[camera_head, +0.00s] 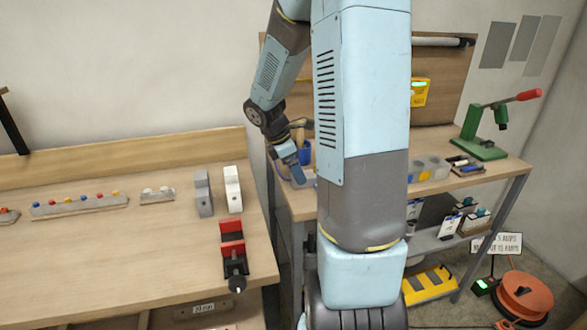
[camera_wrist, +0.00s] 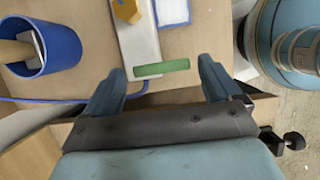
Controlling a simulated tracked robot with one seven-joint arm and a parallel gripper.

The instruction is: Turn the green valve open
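A green bar (camera_wrist: 162,68), which looks like the valve's handle, shows in the wrist view at the end of a pale grey block (camera_wrist: 141,42). My gripper (camera_wrist: 161,78) is open, with one blue finger on each side of the bar and a gap to both. No contact shows. In the head view my gripper (camera_head: 290,160) is low over the back bench, left of my arm column. I cannot make out the green valve there; my arm hides part of that bench.
A blue cup (camera_wrist: 45,50) holding a wooden-handled tool stands left of my gripper in the wrist view. A yellow hexagonal piece (camera_wrist: 127,10) lies beyond the bar. The front bench carries a red vise (camera_head: 232,245). A green press (camera_head: 485,140) stands on the right.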

